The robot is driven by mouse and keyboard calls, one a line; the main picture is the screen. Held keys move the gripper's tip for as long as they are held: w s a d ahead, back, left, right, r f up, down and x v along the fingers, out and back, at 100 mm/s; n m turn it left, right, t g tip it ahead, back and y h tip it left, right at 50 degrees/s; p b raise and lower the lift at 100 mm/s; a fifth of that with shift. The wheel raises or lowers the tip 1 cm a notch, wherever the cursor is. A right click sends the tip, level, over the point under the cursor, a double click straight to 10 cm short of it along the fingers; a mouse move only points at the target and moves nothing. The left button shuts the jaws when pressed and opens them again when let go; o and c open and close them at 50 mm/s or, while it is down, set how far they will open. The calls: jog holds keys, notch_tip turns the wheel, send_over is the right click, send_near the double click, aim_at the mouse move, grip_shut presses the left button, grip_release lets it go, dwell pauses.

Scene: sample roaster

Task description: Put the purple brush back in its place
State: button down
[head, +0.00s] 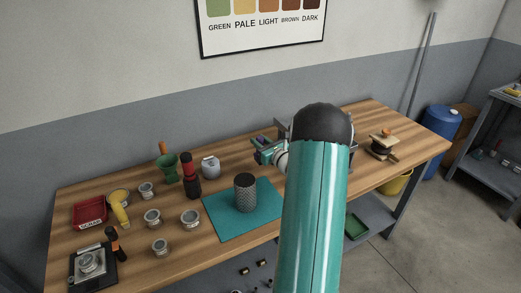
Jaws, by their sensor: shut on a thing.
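My gripper (263,151) is above the back part of the table, behind the teal mat, and is partly hidden by my own teal arm. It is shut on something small. A small dark purple bit (261,139) shows at its fingers and looks like part of the purple brush. The rest of the brush and its tilt are too small or hidden to tell. A dark mesh-patterned cup (245,194) stands upright on the teal mat (222,226), in front of and below the gripper. No other purple thing is visible.
The wooden table (205,253) holds a red scrap tray (90,212), several metal cups, a green funnel-like vessel (166,169), a red-black grinder (189,176), a silver canister (210,166) and a scale (92,264). My arm hides the middle right. A wooden-topped item (383,143) stands right.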

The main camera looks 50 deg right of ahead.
jog(key=shift+w+d+f, duration=0.3)
jog(key=shift+d+f, duration=0.05)
jog(key=shift+f, duration=0.2)
jog(key=shift+d+f, duration=0.1)
jog(key=shift+f, duration=1.5)
jog(key=shift+f, duration=0.15)
jog(key=c, duration=1.1)
grip_release()
jog(key=shift+c, duration=0.2)
jog(key=shift+r, duration=0.2)
jog(key=s, duration=0.4)
jog(key=s+a, duration=0.1)
jog(key=s, duration=0.6)
jog(key=shift+s+a, duration=0.4)
